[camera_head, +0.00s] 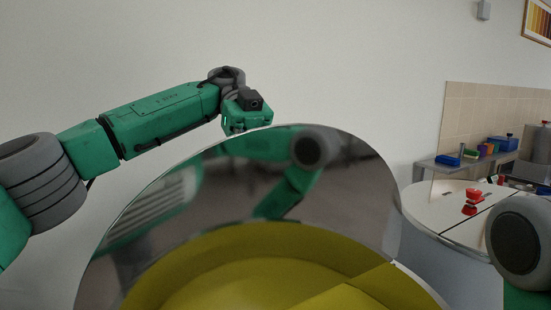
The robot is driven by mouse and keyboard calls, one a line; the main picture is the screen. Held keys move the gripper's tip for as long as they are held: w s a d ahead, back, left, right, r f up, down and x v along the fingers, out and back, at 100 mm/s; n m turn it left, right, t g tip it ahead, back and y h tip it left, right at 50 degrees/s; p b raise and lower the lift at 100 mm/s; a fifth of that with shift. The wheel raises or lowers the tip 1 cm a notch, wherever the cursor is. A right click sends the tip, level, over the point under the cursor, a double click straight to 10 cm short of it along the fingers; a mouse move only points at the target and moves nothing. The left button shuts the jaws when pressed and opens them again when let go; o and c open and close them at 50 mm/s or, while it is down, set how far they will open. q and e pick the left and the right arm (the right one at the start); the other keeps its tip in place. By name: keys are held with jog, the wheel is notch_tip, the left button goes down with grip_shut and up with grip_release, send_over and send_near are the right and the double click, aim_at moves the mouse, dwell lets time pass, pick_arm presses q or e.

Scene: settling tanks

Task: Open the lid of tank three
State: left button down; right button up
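A large round mirror-like lid (350,190) stands tilted up in front of me, its rim rising to mid-picture. It reflects my green arm. Yellow (270,260) fills its lower part; I cannot tell how much is reflection and how much is the tank's contents. No tank number is legible. My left arm reaches in from the left, and my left gripper (247,124) is at the top rim of the lid. Its fingertips are hidden behind the rim, so its grip does not show. My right gripper is out of view; only a grey joint of my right arm shows at the right edge.
Another round tank top (440,203), pale and flat with a red fitting (470,203) on it, lies at the right. Behind it a grey shelf (430,163) holds blue and coloured boxes against a tiled wall. The wall behind my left arm is bare.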

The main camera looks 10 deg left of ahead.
pick_arm(q)
jog(key=shift+f, duration=0.15)
jog(key=c, duration=1.1)
grip_release()
jog(key=shift+w, duration=0.1)
jog(key=shift+d, duration=0.1)
